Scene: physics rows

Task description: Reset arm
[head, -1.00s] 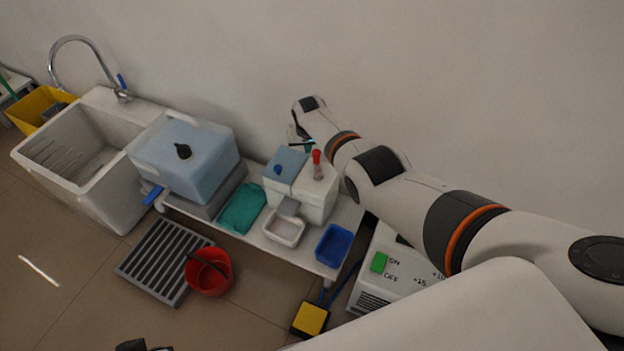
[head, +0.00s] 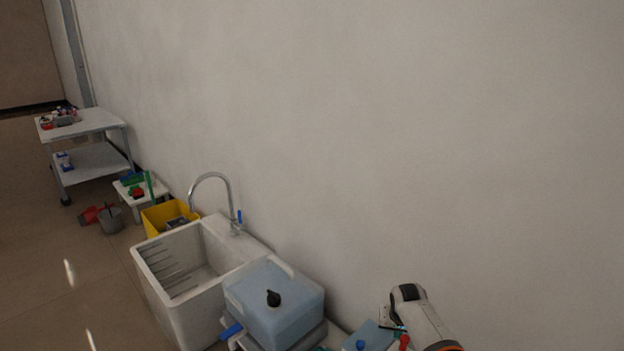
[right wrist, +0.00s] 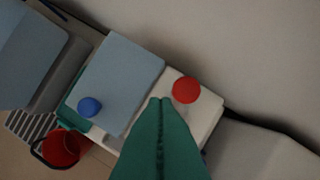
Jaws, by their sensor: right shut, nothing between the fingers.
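My right arm shows at the lower right of the head view, in front of the wall. Its gripper (head: 393,325) is partly seen there, beside a small blue-lidded box (head: 370,335). In the right wrist view the green fingers (right wrist: 161,101) are pressed together with nothing between them. A red knob (right wrist: 186,90) on the white part is just right of the fingertips. I cannot tell whether the fingers touch the box. My left gripper is not in view.
A white sink (head: 190,312) with a tall tap (head: 228,190) and a blue tank (head: 262,318) stand along the wall. A yellow bin (head: 160,218) and white cart (head: 95,122) are farther left. A red bucket (right wrist: 62,147) is on the floor. Space above is clear.

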